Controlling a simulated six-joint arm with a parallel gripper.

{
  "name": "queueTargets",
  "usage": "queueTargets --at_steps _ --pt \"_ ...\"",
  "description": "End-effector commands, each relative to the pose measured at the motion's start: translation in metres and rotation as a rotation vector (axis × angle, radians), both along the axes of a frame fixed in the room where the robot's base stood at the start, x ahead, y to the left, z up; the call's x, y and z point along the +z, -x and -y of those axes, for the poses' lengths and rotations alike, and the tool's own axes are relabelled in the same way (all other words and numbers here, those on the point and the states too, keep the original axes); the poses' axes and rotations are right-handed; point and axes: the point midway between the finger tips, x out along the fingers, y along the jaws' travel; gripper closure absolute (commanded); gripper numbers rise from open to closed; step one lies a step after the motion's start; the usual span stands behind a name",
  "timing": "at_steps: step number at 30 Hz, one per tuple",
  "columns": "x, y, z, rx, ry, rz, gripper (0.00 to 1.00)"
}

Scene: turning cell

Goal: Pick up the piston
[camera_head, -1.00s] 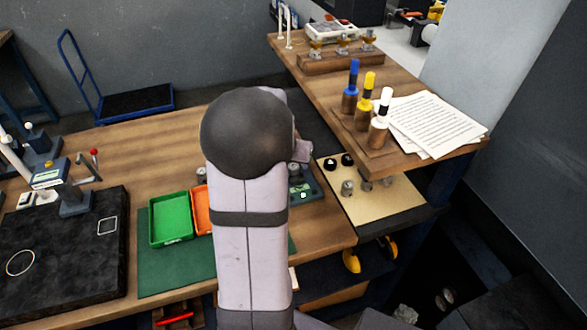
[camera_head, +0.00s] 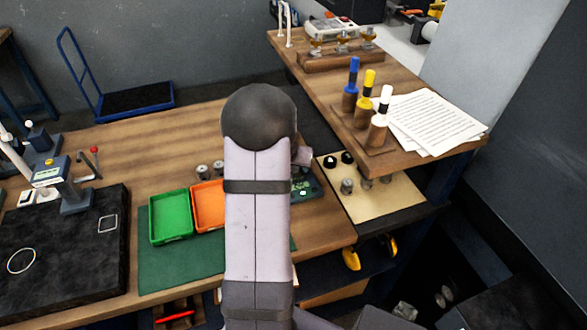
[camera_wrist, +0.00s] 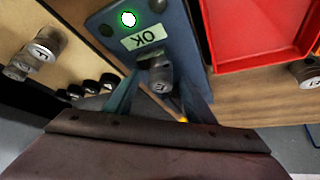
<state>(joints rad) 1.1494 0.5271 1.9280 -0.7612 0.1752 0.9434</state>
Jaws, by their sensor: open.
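In the wrist view a small grey metal piston (camera_wrist: 156,72) is on a dark blue gauge (camera_wrist: 188,42) with a lit green lamp and a label reading OK. My gripper (camera_wrist: 160,88) is open, with one finger on each side of the piston in this view. No contact with the piston shows. In the head view my arm hides the gripper and this piston. Part of the gauge (camera_head: 304,189) shows just right of my arm.
An orange tray (camera_head: 208,206) and a green tray (camera_head: 170,217) lie left of my arm. More metal pistons stand on a beige board (camera_head: 388,203) to the right. Two grey cylinders (camera_head: 210,169) stand behind the trays. A raised wooden shelf (camera_head: 438,145) carries tools and papers.

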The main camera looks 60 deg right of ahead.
Motion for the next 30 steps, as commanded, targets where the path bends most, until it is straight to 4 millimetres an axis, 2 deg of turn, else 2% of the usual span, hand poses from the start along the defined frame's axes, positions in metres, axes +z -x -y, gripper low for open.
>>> queueTargets --at_steps 8,14,17,23,26,30 --pt "-0.002 0.000 0.001 -0.001 0.000 0.001 0.50" --pt "-0.002 0.000 0.001 -0.001 0.000 0.001 0.96" --pt "-0.001 0.000 0.001 -0.001 0.001 0.001 1.00" --pt "0.000 0.000 0.001 -0.001 0.001 0.001 1.00" --pt "0.006 0.000 0.002 0.000 0.003 0.001 1.00" --pt "0.023 0.000 0.002 -0.001 0.004 0.001 1.00"
